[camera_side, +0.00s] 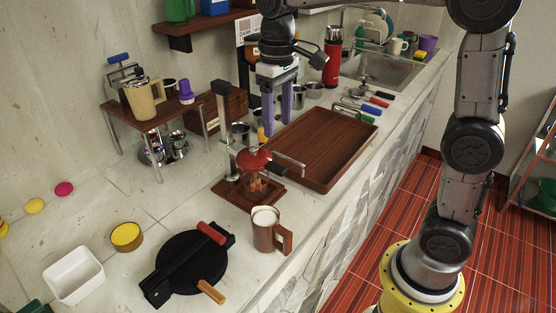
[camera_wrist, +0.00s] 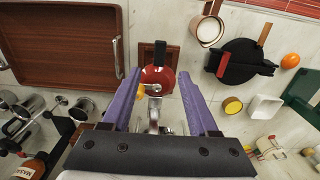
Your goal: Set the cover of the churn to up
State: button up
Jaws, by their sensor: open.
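The churn stands on a square wooden base (camera_side: 236,196) with a metal column (camera_side: 226,135) topped in black. Its red cover (camera_side: 254,161) has a black handle sticking out to the right and sits low over a clear body (camera_side: 256,183). The red cover (camera_wrist: 158,78) also shows in the wrist view, its black handle pointing to the top of the picture. My gripper (camera_side: 277,125) is open and empty, its purple fingers pointing down above and behind the cover. In the wrist view the fingers (camera_wrist: 160,74) appear on either side of the cover, apart from it.
A large wooden tray (camera_side: 320,142) lies right of the churn. A brown mug (camera_side: 267,232) and a black press (camera_side: 190,262) stand in front. A small wooden table (camera_side: 165,112) is behind left, with metal cups (camera_side: 314,90) beyond. Free counter lies left of the churn.

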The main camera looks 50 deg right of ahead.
aim_at(278, 167)
notch_tip(278, 167, down, 11)
jog(key=shift+f, duration=0.1)
dwell(0.3)
grip_shut()
dwell(1.4)
